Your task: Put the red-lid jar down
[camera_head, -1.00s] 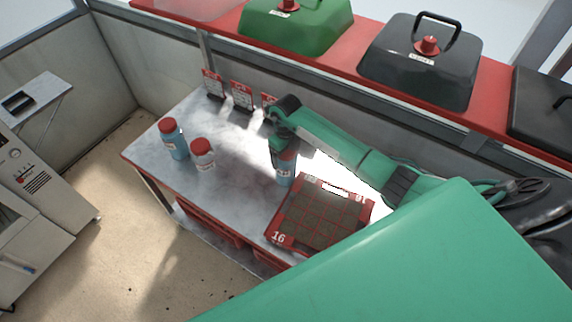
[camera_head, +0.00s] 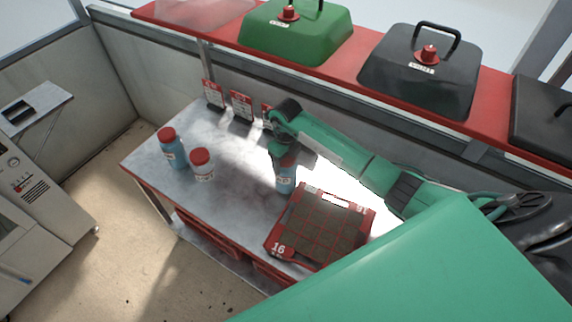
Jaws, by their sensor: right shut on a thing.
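A blue jar (camera_head: 286,181) stands out below my right gripper (camera_head: 284,160), between the white jar and the tray. My right gripper is shut on its top, and the gripper covers most of the lid. The jar looks upright at the table top (camera_head: 225,208); I cannot tell whether its base touches. A second blue jar with a red lid (camera_head: 173,150) and a white jar with a red lid (camera_head: 202,168) stand on the left of the table. My left gripper is not in view.
A red tray (camera_head: 270,246) marked 16, with dark soil cells, lies right of the held jar. Several red-and-white cards (camera_head: 241,105) stand along the back edge. A red shelf behind bears a green cover (camera_head: 296,35) and dark covers (camera_head: 420,75). The table's front left is clear.

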